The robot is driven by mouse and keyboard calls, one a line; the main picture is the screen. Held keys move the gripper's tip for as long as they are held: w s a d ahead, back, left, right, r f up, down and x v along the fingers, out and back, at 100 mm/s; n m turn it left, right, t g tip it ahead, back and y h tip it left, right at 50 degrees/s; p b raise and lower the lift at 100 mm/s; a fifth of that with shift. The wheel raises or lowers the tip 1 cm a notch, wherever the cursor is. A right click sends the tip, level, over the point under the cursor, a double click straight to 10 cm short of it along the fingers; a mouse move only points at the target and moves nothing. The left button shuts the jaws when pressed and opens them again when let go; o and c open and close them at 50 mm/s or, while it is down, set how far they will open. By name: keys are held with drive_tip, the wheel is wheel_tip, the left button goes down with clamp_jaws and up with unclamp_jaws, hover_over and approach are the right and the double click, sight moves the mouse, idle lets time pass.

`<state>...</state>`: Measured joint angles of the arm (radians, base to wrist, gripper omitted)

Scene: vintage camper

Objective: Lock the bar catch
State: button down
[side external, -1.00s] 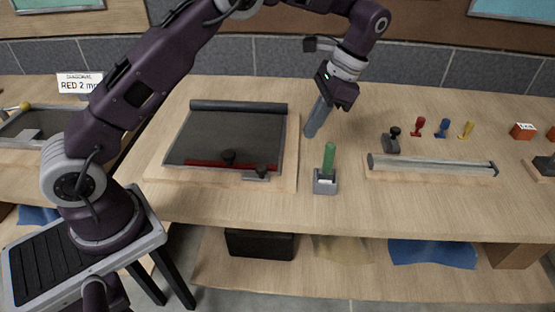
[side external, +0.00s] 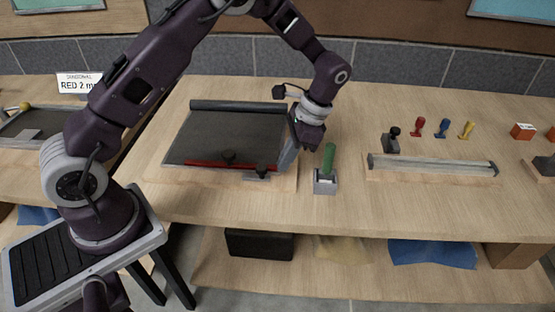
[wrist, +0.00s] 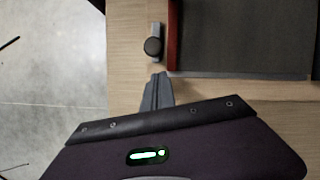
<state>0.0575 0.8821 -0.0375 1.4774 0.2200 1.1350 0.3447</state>
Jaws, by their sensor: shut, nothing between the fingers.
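The red bar (side external: 205,164) lies along the front edge of a dark sheet on a wooden board, with a black knob (side external: 228,156) near its middle. The catch (side external: 258,173), a small grey plate with a black knob, sits at the bar's right front. In the wrist view the catch (wrist: 155,55) lies a little apart from the red bar (wrist: 173,40). My gripper (side external: 284,170) is shut and empty, pointing down just right of the catch. In the wrist view its fingertips (wrist: 158,78) are just below the catch, with a small gap showing.
A green handle (side external: 329,158) stands in a grey holder (side external: 325,182) close to the right of my gripper. A long metal bar (side external: 432,164) on a board and a black-knobbed block (side external: 391,142) are farther right. Bare tabletop lies in front.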

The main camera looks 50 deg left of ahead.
sight(258, 165)
drive_tip(key=shift+s+a, duration=0.55)
drive_tip(key=shift+s, duration=0.3)
drive_tip(key=shift+s+a, duration=1.3)
drive_tip(key=shift+s, duration=0.05)
drive_tip(key=w+d, duration=0.2)
drive_tip(key=w, duration=0.1)
drive_tip(key=shift+w, duration=0.15)
drive_tip(key=v, duration=1)
drive_tip(key=shift+w+d, duration=0.2)
drive_tip(key=shift+w, duration=0.05)
drive_tip(key=shift+r, duration=0.15)
